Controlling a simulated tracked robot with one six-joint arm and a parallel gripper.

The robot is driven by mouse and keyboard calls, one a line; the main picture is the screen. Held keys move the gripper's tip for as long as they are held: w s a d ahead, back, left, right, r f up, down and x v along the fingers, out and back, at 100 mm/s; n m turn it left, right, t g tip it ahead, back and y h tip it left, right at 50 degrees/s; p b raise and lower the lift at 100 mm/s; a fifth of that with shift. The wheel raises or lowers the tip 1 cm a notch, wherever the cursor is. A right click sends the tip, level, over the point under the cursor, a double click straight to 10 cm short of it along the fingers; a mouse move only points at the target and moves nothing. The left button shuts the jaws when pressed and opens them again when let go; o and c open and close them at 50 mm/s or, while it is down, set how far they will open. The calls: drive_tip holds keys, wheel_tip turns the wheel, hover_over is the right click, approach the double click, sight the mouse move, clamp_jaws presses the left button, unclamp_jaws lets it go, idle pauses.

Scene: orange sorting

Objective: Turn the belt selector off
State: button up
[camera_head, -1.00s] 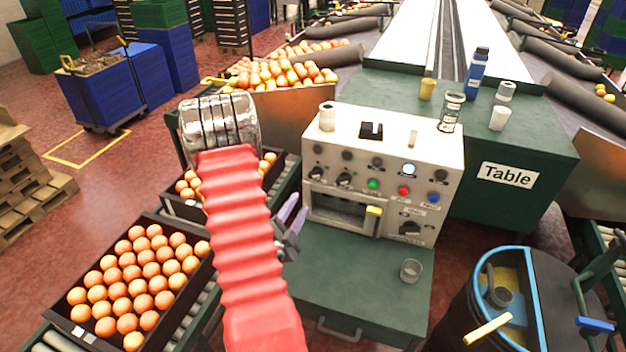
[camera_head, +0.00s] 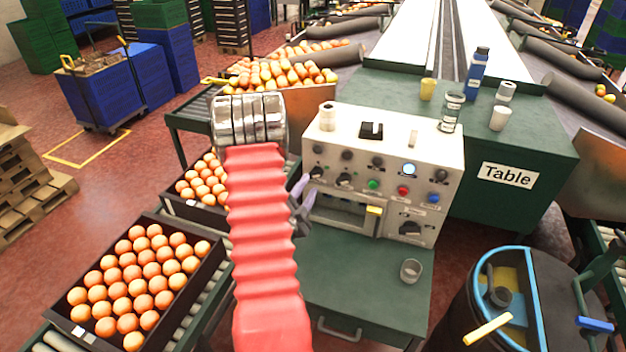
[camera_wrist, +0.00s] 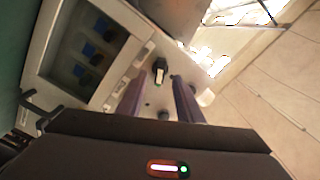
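The control box (camera_head: 385,150) has a cream front with several small dark knobs, lit buttons and a larger black rotary switch (camera_head: 411,228) at lower right. Its labels are too small to read, so I cannot tell which knob is the belt selector. My gripper (camera_head: 303,190) is at the left edge of the front, partly hidden by my red arm. In the wrist view its two purple fingers (camera_wrist: 158,88) are apart with nothing held. A black knob with a white mark (camera_wrist: 159,71) shows just beyond and between the fingertips, apparently untouched.
A recess with a yellow handle (camera_head: 374,211) is below the knobs. A glass (camera_head: 411,270) stands on the green cabinet. Crates of oranges (camera_head: 75,325) are at left. Cups and a blue bottle (camera_head: 476,72) stand on the table behind.

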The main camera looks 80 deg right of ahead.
sight(314, 177)
drive_tip(key=shift+s+d, duration=0.15)
drive_tip(key=shift+d, duration=1.15)
drive_tip(key=shift+s+d, duration=0.1)
drive_tip(key=shift+d, duration=1.15)
drive_tip(key=shift+c, duration=0.2)
clamp_jaws()
